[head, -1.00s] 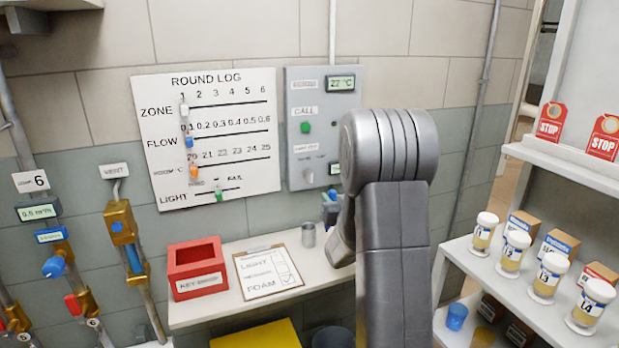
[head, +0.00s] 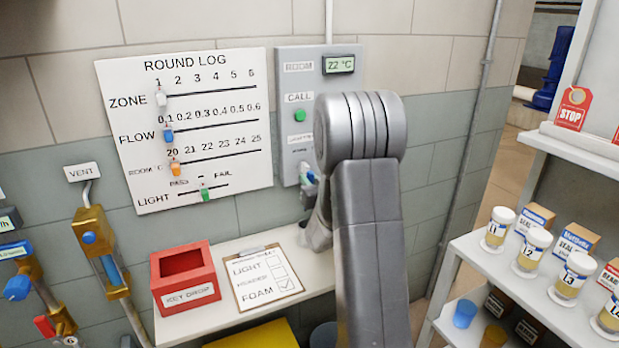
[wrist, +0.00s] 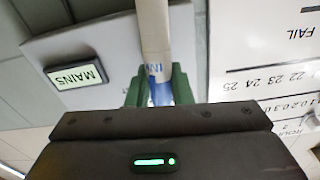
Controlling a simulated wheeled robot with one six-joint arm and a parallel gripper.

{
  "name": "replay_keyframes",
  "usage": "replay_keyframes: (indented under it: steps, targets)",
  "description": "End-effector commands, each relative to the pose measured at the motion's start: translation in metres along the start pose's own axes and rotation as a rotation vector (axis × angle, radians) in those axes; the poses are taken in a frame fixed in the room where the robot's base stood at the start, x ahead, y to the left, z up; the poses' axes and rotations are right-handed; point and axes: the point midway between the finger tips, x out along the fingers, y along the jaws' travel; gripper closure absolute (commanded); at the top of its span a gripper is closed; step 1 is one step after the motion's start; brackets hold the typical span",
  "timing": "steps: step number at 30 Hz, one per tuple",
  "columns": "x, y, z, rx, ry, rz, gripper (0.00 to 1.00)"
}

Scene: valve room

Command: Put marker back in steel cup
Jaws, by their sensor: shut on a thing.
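My gripper (wrist: 158,82) is shut on the marker (wrist: 153,30), a white barrel with a blue part between the green fingers in the wrist view. The marker is held in front of the grey wall panel, beside the round log board. In the head view my arm hides most of the gripper; only a bit of blue and green shows at its left edge, below the panel's buttons.
A narrow white shelf (head: 222,318) carries a red key-drop box (head: 184,277) and a clipboard (head: 262,277). The round log board (head: 185,130) and grey panel (head: 301,90) are on the wall behind. A white rack (head: 507,275) with jars stands at right.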

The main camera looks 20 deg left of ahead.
Motion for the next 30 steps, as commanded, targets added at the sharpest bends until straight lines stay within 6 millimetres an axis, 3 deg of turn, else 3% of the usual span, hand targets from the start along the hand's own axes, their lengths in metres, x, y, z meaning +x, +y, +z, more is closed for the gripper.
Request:
replay_keyframes:
  steps: [12,30]
  targets:
    - [-0.003,0.004,0.038,0.001,-0.001,0.001,1.0]
    - [-0.005,0.008,0.079,0.001,0.0,0.0,1.0]
